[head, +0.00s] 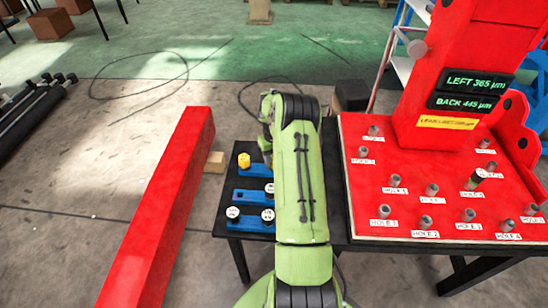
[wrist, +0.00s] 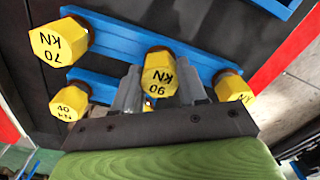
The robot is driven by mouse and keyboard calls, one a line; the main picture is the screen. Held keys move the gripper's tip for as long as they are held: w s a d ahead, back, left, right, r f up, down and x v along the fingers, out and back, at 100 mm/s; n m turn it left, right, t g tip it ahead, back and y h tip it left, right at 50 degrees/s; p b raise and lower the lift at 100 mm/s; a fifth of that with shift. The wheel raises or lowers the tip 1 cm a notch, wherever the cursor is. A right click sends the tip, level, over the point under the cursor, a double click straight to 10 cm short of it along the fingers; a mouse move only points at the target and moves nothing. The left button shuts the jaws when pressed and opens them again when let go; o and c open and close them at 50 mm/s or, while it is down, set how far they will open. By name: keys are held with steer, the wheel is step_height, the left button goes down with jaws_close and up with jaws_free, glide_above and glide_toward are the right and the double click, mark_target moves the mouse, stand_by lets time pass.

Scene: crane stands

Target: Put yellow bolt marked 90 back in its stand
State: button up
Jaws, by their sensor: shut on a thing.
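In the wrist view my gripper (wrist: 160,88) is shut on the yellow hexagonal bolt marked 90 (wrist: 158,72), with one grey finger on each side of it. The bolt's head faces the camera, over a blue stand (wrist: 120,42) between two other yellow bolts. I cannot tell whether its lower end is in the stand or above it; the head and fingers hide this. In the head view my green arm reaches over the small black table's right side and hides the gripper and the held bolt.
Yellow bolts marked 70 (wrist: 58,40) and 40 (wrist: 68,104) and a partly readable one (wrist: 233,88) stand close around the gripper. The head view shows a yellow bolt (head: 244,160) and white-topped bolts (head: 233,213) on blue stands. A red beam (head: 160,205) lies left, a red plate (head: 400,205) right.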

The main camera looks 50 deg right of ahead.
steer(key=shift+f, duration=0.3)
steer(key=o, duration=1.2)
steer(key=shift+r, duration=0.1)
steer(key=shift+r+p, duration=1.6)
steer(key=shift+r, duration=0.95)
step_height(320, 180, up, 16)
steer(key=shift+f+p, duration=0.15)
steer(key=shift+p, duration=1)
